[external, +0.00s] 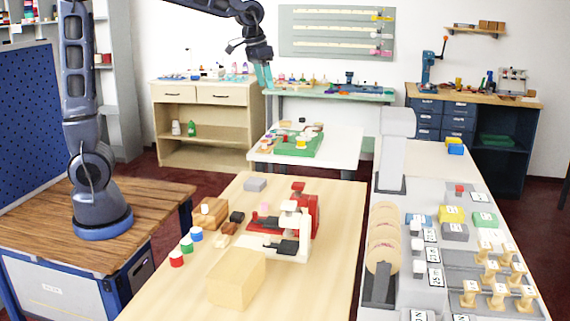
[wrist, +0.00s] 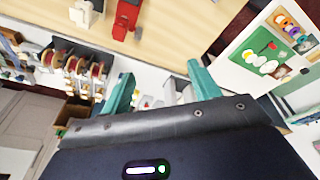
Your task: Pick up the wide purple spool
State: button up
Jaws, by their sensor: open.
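I cannot pick out a wide purple spool for certain in either view. Small round coloured pieces, too small to name surely, lie on the white table farther back; one in the wrist view is bluish (wrist: 281,19). My gripper (external: 264,77) is raised high, apart from the tables. Its teal fingers are spread and empty in the wrist view (wrist: 160,86).
A red and white machine (external: 304,210) and a wooden block (external: 236,278) stand on the pale table. A green mat (external: 290,150) lies on the white table (external: 345,150). A grey counter (external: 455,190) at right holds several swatches, pegs and large spools.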

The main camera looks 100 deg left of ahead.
jog(key=w+a+f+n+g, duration=0.15)
jog(key=a+f, duration=0.25)
jog(key=a, duration=1.1)
jog(key=n+h, duration=0.1)
jog(key=n, duration=0.6)
send_near(269, 135)
jog(key=shift+w+d+f+g, duration=0.1)
jog(key=shift+w+d+g, duration=0.25)
jog(key=shift+d+g, duration=0.1)
jog(key=shift+a+f, duration=0.15)
jog(key=shift+f, duration=0.05)
notch_tip(269, 135, down, 5)
jog(key=shift+r, duration=0.1)
jog(key=shift+a+f, duration=0.15)
jog(key=shift+f, duration=1.25)
jog(key=shift+a+f, duration=0.1)
jog(key=shift+f, duration=1.35)
jog(key=c, duration=1)
